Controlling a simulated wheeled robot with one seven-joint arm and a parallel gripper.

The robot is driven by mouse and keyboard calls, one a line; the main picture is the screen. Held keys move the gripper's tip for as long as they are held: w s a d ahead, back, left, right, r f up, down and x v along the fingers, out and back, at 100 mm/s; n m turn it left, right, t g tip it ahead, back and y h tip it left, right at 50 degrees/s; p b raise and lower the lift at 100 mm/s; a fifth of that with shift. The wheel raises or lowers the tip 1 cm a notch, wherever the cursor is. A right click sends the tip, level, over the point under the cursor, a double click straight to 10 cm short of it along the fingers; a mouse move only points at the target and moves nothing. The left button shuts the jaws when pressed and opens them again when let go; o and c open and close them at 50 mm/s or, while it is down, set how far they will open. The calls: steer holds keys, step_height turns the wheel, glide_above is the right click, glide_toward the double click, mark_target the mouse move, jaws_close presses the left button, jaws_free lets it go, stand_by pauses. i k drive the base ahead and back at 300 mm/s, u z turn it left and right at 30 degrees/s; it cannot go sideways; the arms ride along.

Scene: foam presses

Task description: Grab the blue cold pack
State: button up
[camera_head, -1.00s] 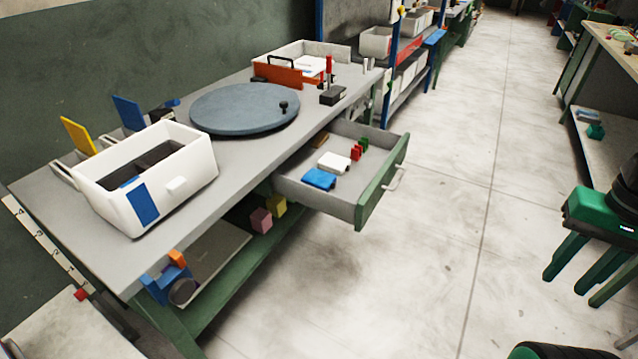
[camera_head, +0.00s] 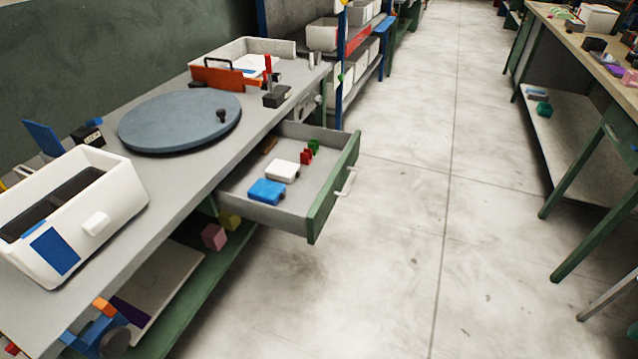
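A small blue pack (camera_head: 266,191) lies flat in the open drawer (camera_head: 304,197), near the drawer's front left corner. I take it to be the blue cold pack. A white pack (camera_head: 282,170) lies just behind it. Nothing covers the blue pack from this view. My gripper is not in view.
The drawer, with a green front, sticks out from the grey workbench (camera_head: 165,187) over open floor (camera_head: 400,240). Red and green pieces (camera_head: 309,152) lie deeper in the drawer. A round grey turntable (camera_head: 175,125) and a white bin (camera_head: 122,205) stand on the bench. Another bench (camera_head: 590,48) is at right.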

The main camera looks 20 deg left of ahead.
mark_target(270, 193)
steer(key=z, duration=0.75)
steer(key=i, duration=2.75)
steer(key=u, duration=2.85)
steer(key=i, duration=0.05)
steer(key=u, duration=0.8)
